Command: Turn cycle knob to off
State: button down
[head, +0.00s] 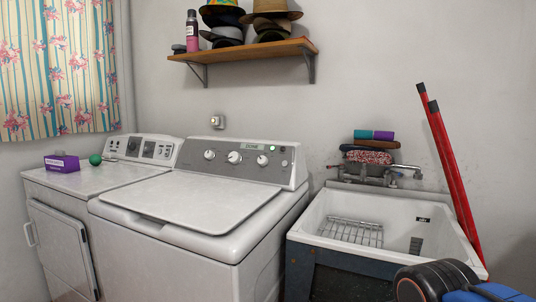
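The white washer (190,205) stands left of centre with its lid shut. Its grey control panel (222,151) carries three round white knobs: a left knob (209,154), a larger middle knob (234,157) and a right knob (262,160). The labels are too small to read, so I cannot tell which is the cycle knob or where it points. A small display (252,147) seems to read "DONE", beside a green light (273,148). Part of my arm shows at the bottom right, apart from the washer. My gripper's fingers are not in view.
A dryer (100,180) with a purple box (62,162) and green ball (95,159) stands left. A utility tub (335,207) with a wire rack (352,232) stands right, red poles (450,165) leaning beside it. A shelf (245,50) with hats hangs above. Space above the washer lid is clear.

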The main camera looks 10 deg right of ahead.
aim_at(236, 157)
jog(key=i+j+z, duration=0.2)
jog(key=i+j, duration=0.45)
jog(key=j, duration=0.15)
